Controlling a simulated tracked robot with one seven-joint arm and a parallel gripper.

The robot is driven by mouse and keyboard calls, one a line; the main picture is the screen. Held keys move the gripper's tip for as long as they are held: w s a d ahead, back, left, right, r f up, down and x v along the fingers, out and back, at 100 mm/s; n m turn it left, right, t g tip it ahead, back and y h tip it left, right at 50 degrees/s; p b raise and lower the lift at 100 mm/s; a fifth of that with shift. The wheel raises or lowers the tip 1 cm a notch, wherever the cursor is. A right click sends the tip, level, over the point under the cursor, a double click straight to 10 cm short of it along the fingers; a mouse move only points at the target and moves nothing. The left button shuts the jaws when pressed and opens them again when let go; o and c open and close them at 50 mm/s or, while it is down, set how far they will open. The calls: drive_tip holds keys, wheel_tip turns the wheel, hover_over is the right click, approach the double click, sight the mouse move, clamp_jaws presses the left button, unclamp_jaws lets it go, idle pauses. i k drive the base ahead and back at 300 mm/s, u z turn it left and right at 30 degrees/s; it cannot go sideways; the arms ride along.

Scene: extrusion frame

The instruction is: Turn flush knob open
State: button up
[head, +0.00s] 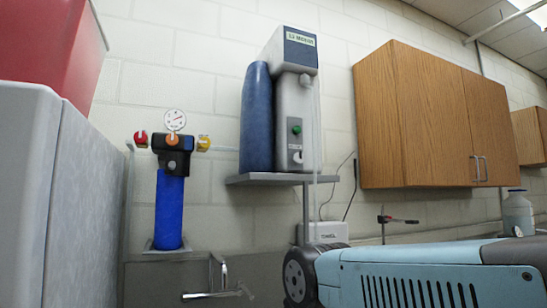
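A blue filter housing (169,212) with a black head (173,150) stands upright on the wall at the left. A round white dial gauge (175,120) sits on top of it. The black head has a red knob (141,138) on its left, an orange round knob (172,140) in front and a yellow knob (203,143) on its right. I cannot tell which of these is the flush knob, or its setting. My light blue arm crosses the lower right. My gripper is not in view.
A grey water unit (297,115) with a blue cylinder (257,118) stands on a wall shelf (262,180). A red box (60,45) sits on a grey cabinet (75,200) at the left. A faucet (222,275) is below. Wooden cabinets (430,120) hang at the right.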

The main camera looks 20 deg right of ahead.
sight(299, 158)
drive_tip(key=u, duration=0.9)
drive_tip(key=k, duration=1.3)
drive_tip(key=z, duration=1.05)
drive_tip(key=i, duration=0.95)
